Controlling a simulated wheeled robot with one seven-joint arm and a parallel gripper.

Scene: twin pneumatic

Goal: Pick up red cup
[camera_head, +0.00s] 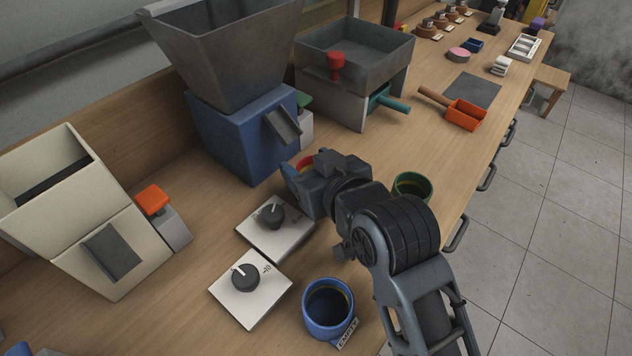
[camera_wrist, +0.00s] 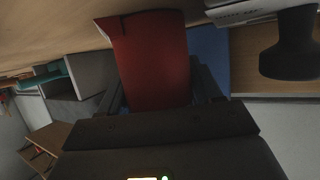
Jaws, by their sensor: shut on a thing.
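The red cup (camera_wrist: 152,58) fills the middle of the wrist view, between the two fingers of my gripper (camera_wrist: 158,92), which is shut on it. In the head view only a small red and yellow part of the cup (camera_head: 305,162) shows behind my gripper (camera_head: 296,174). The rest is hidden by my wrist. My gripper is just in front of the blue hopper base. I cannot tell whether the cup touches the table.
A blue cup (camera_head: 329,307) and a green cup (camera_head: 412,186) stand near the table's front edge. Two white dial plates (camera_head: 262,306) lie left of my arm. The blue machine with a grey hopper (camera_head: 228,133) stands close behind my gripper. An orange scoop (camera_head: 466,115) lies farther right.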

